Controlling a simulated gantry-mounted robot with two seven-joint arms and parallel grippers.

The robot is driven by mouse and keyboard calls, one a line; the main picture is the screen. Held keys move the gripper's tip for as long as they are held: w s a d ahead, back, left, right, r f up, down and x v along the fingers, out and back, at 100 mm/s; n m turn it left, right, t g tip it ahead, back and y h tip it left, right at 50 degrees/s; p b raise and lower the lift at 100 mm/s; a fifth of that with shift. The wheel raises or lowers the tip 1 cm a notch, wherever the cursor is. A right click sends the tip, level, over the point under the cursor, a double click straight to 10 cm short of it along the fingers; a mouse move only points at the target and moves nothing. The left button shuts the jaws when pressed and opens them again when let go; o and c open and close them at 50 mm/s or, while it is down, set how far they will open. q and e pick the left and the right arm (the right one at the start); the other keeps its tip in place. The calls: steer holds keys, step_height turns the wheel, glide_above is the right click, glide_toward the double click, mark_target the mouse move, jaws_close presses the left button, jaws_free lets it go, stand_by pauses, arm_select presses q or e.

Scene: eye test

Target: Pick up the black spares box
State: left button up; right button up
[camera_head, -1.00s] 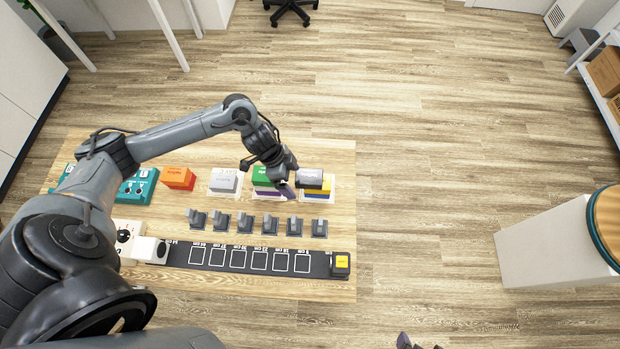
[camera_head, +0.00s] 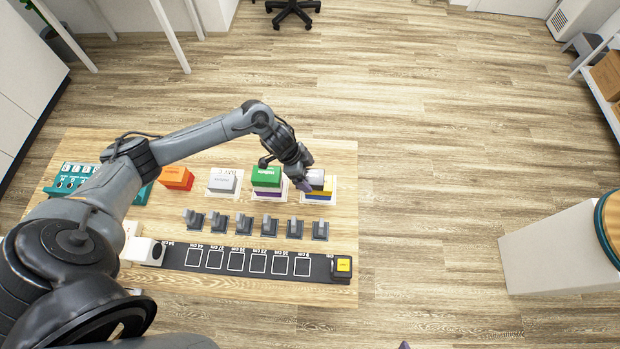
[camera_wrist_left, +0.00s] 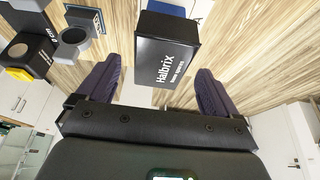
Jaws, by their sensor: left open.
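The black spares box (camera_wrist_left: 165,48), lettered "Halbrix", lies between and just beyond the finger ends in the left wrist view. In the head view it is the top of the right-hand stack (camera_head: 318,178), partly hidden by my gripper. My left gripper (camera_head: 304,185) is open at the left side of that stack. Its two purple fingers (camera_wrist_left: 158,68) stand apart on either side of the box in the wrist view, with gaps; I see no grip. A small purple tip at the head view's bottom edge looks like my right gripper (camera_head: 404,345); its jaws are cut off.
A green box (camera_head: 266,176) on a stack stands close left of the arm's wrist. A grey box (camera_head: 222,181) and an orange box (camera_head: 176,177) stand further left. Several grey holders (camera_head: 244,224) and a black marked strip (camera_head: 175,257) lie in front.

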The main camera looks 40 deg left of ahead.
mark_target(309, 176)
arm_select(q)
steer(key=x, duration=0.2)
steer(key=shift+w+d+f, duration=0.1)
steer(key=shift+f, duration=0.15)
steer(key=shift+f, duration=0.3)
stand_by(0.6)
steer(key=c, duration=1.1)
